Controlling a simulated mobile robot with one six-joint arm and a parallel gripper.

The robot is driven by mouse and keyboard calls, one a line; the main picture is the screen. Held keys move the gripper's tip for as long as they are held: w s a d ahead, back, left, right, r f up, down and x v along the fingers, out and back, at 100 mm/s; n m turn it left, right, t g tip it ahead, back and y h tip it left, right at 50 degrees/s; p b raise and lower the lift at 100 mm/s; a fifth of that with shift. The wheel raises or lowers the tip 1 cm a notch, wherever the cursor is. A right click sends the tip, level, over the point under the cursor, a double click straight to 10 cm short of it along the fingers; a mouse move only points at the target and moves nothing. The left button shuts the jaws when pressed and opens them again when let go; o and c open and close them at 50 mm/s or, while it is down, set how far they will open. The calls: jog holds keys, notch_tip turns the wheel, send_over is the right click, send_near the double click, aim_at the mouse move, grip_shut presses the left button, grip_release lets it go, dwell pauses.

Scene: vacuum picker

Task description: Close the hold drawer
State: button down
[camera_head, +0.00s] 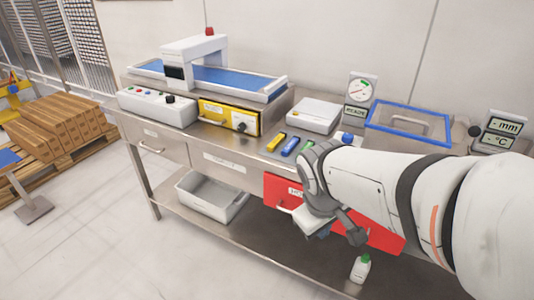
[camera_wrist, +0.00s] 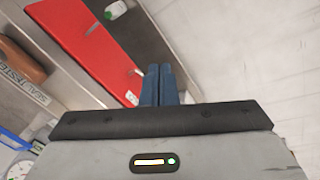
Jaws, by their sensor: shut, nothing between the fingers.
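The hold drawer has a red front (camera_head: 278,187) with a white label, under the bench top at centre right in the head view. My arm covers much of it. In the wrist view the red front (camera_wrist: 90,45) runs diagonally at upper left, with a small pale part near its lower end. A grey strip with a brown object (camera_wrist: 22,58) lies beside the front; I cannot tell how far out the drawer is. My gripper (camera_wrist: 158,70) is shut and empty, its blue fingers just right of the red front's lower end. Contact is unclear.
The steel bench (camera_head: 225,145) carries a yellow-fronted unit (camera_head: 228,117), coloured tools, a white box (camera_head: 313,115) and a blue-rimmed tray (camera_head: 385,117). A grey bin (camera_head: 210,200) and a green-capped bottle (camera_head: 360,270) stand on the lower shelf. The floor in front is clear.

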aim_at(283, 191)
jog(key=w+a+f+n+t+h+b, duration=0.1)
jog(key=w+a+f+n+t+b, duration=0.1)
jog(key=w+a+f+n, duration=0.35)
jog(key=w+a+f+n+t+h+b, duration=0.1)
jog(key=w+a+f+n+b, duration=0.15)
jog(key=w+n, duration=0.6)
jog(key=w+a+f+n+t+h+b, duration=0.15)
jog(key=w+a+f+n, duration=0.3)
jog(key=n, duration=0.55)
jog(key=shift+t, duration=0.25)
jog(key=b+x, duration=0.1)
jog(key=x, duration=0.5)
jog(key=b+x, duration=0.1)
jog(key=x, duration=0.2)
jog(key=shift+w+d+f+b, duration=0.15)
jog(key=shift+d+b, duration=0.2)
jog(key=shift+d, duration=0.1)
jog(key=w+d, duration=0.2)
jog(key=shift+w, duration=0.4)
jog(key=shift+w+d, duration=0.2)
jog(key=shift+w, duration=0.2)
jog(key=w+d, duration=0.1)
jog(key=w+d+p, duration=0.1)
jog(key=w, duration=0.1)
jog(key=shift+r, duration=0.2)
